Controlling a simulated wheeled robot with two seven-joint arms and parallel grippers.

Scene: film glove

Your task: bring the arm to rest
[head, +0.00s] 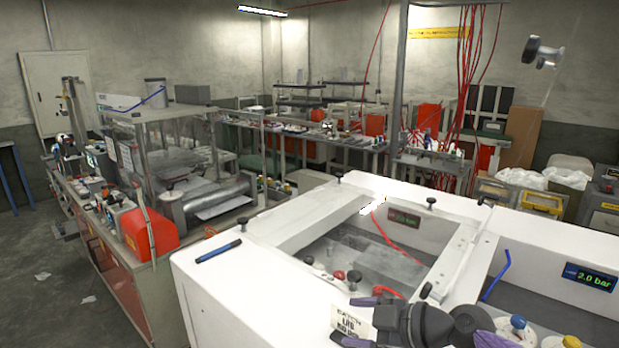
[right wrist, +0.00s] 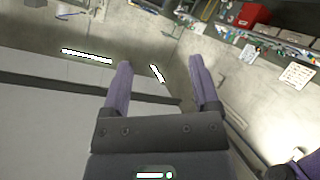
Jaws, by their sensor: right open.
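My right gripper (head: 344,320) is in the head view at the bottom, over the front of the white machine (head: 222,278). Its dark wrist comes in from the lower right and its two purple fingers point left. In the right wrist view the fingers of the gripper (right wrist: 160,66) stand wide apart with nothing between them. Beyond them that view shows walls, lights and shelving. My left gripper is not in view.
A blue pen (head: 218,251) lies on the white machine's top, left of its recessed window. Black knobs stand on its rim. A blue bent tool (head: 497,275) and a pressure display (head: 590,277) are at right. A cluttered bench (head: 110,262) with a red box stands at left.

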